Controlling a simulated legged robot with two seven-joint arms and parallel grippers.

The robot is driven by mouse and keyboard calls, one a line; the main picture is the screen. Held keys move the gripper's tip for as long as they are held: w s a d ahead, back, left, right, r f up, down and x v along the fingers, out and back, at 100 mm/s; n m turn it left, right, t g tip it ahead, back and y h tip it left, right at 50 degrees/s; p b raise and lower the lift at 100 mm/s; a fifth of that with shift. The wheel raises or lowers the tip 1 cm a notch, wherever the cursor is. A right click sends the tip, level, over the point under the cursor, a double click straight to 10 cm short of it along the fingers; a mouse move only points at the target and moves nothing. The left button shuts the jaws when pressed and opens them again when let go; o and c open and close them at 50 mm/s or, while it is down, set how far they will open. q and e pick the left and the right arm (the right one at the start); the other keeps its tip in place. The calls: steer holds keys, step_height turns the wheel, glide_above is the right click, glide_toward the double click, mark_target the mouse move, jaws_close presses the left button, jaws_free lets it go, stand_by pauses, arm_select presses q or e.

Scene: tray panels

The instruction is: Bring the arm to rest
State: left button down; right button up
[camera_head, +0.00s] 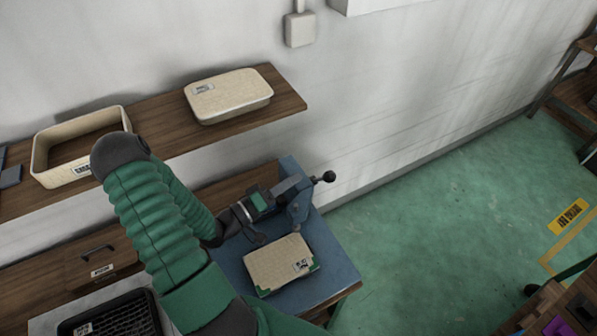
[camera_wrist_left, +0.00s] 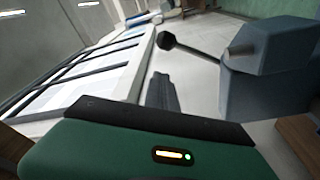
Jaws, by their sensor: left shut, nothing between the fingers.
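My left arm comes in from the bottom left of the head view, bends at a dark elbow and reaches down to the right. My left gripper (camera_head: 284,188) is at the back of the blue workbench top, close beside a grey vise (camera_head: 299,207) with a black knob. I cannot tell whether they touch. The gripper is shut and empty. In the left wrist view, a dark finger (camera_wrist_left: 160,95) stands out beyond the green housing, with the vise (camera_wrist_left: 265,75) to its right. My right gripper is not in view.
A tan panel (camera_head: 278,262) with green corners lies on the blue bench top (camera_head: 335,262) in front of the vise. A wall shelf (camera_head: 160,135) holds an open tan tray (camera_head: 48,150) and a closed tan box (camera_head: 232,100). A black crate (camera_head: 112,318) stands lower left.

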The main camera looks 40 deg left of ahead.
arm_select(q)
steer(key=w+d+f+m+g+y, duration=0.3)
steer(key=w+d+f+m+g, duration=0.2)
steer(key=d+f+m+g, duration=0.45)
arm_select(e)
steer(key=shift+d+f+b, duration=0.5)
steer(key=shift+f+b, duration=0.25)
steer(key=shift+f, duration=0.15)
arm_select(q)
steer(key=s+d+r+m+g, duration=0.1)
steer(key=s+d+r+g, duration=0.5)
steer(key=s+d, duration=0.4)
steer(key=shift+s+d+r+g+h, duration=0.15)
steer(key=shift+s+d+g+h, duration=0.2)
steer(key=shift+d, duration=0.8)
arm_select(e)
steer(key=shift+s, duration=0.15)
